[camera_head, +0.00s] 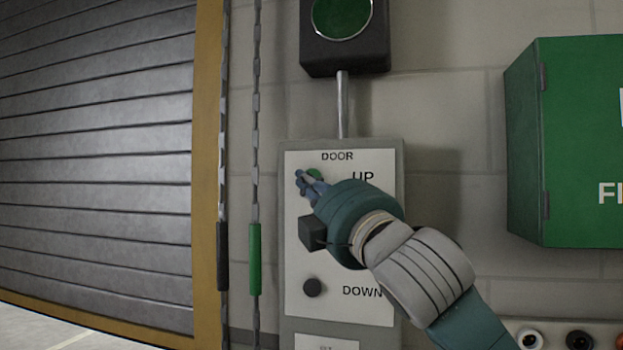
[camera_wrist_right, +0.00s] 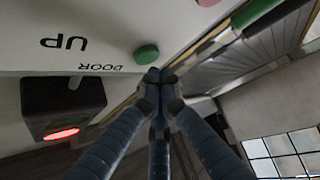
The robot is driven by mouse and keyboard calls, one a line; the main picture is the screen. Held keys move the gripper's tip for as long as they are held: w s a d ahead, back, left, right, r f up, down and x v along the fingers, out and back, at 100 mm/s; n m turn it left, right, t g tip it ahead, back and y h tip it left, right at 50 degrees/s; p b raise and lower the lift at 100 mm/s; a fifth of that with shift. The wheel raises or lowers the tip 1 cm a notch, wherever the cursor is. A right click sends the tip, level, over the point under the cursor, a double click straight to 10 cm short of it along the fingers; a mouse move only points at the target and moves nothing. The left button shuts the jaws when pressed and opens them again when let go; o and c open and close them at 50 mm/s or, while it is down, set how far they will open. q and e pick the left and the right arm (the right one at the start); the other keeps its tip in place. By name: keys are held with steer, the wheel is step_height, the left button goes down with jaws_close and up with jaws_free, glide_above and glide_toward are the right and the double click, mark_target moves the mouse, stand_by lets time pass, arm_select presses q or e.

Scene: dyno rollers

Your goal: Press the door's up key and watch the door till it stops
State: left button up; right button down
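The door panel (camera_head: 297,250) on the wall is labelled DOOR, with UP above and DOWN below. The green up key (camera_head: 315,174) is partly hidden behind my right gripper (camera_head: 302,181). In the wrist view the right fingers (camera_wrist_right: 158,76) are closed together, empty, with their tips beside the green key (camera_wrist_right: 147,54); I cannot tell whether they touch it. The dark round down key (camera_head: 312,288) is clear. The grey slatted roller door (camera_head: 95,150) fills the left of the head view, with a yellow bar along its bottom. My left gripper is out of view.
Two hanging chains with a dark grip (camera_head: 222,255) and a green grip (camera_head: 254,258) run between door and panel. A lamp box with a green lens (camera_head: 342,15) is above; a red light (camera_wrist_right: 62,133) glows in the wrist view. A green cabinet (camera_head: 570,140) is at right.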

steer(key=shift+w, duration=0.1)
steer(key=shift+w+d, duration=0.15)
steer(key=shift+w, duration=0.15)
steer(key=shift+w+d+p, duration=0.1)
steer(key=shift+w+p, duration=0.25)
steer(key=shift+p, duration=0.1)
stand_by(0.5)
stand_by(0.3)
steer(key=shift+s+a, duration=0.25)
steer(key=shift+s, duration=0.5)
steer(key=s, duration=0.1)
steer(key=s+a, duration=0.1)
steer(key=s, duration=0.1)
steer(key=s+b, duration=0.1)
steer(key=shift+s+a, duration=0.25)
steer(key=shift+s, duration=0.1)
